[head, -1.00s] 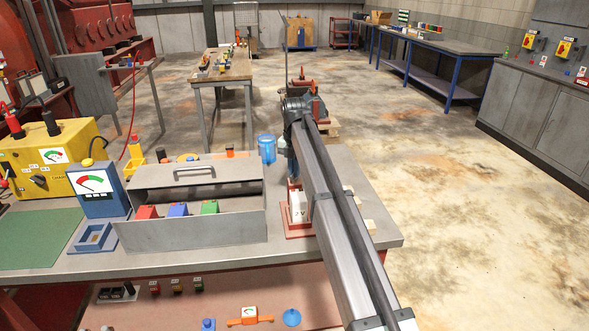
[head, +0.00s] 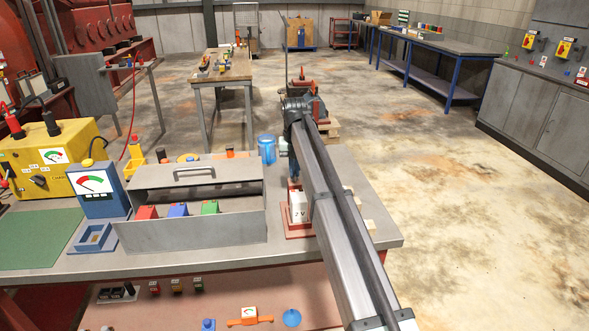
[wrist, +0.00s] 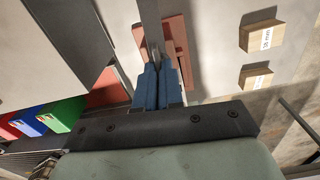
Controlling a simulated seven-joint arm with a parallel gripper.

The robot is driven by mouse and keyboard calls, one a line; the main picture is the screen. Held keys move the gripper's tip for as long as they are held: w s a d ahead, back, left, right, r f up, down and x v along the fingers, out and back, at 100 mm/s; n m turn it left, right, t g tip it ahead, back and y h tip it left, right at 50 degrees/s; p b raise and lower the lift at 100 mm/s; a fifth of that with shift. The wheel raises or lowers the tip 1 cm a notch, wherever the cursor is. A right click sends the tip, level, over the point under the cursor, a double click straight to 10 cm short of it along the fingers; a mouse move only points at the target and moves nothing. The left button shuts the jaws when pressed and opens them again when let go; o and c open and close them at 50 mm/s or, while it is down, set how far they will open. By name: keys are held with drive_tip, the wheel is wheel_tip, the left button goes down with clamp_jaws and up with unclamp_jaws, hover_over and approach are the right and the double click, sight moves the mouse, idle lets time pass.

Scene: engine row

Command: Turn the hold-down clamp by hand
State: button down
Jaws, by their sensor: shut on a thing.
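The white cell marked "2 V" (head: 298,206) stands upright on a red base (head: 299,232) at the right of the bench, partly behind my arm. The red base also shows in the wrist view (wrist: 177,38). The hold-down clamp is at the top of the cell and mostly hidden by my gripper. My gripper (wrist: 158,70) points down, its blue fingers close together on a small part of the clamp. In the head view my gripper (head: 294,176) is just above the cell, largely covered by the arm.
A grey metal box (head: 190,232) with red, blue and green blocks stands left of the cell. The bench's right edge is close.

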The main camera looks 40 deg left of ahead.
drive_tip(key=shift+s+d+f, duration=0.2)
drive_tip(key=shift+f, duration=0.2)
drive_tip(key=c, duration=1.3)
unclamp_jaws()
drive_tip(key=shift+o, duration=0.2)
drive_tip(key=shift+r, duration=0.25)
wheel_tip(320, 180, up, 14)
drive_tip(key=shift+w+a, duration=0.15)
drive_tip(key=shift+a, duration=0.05)
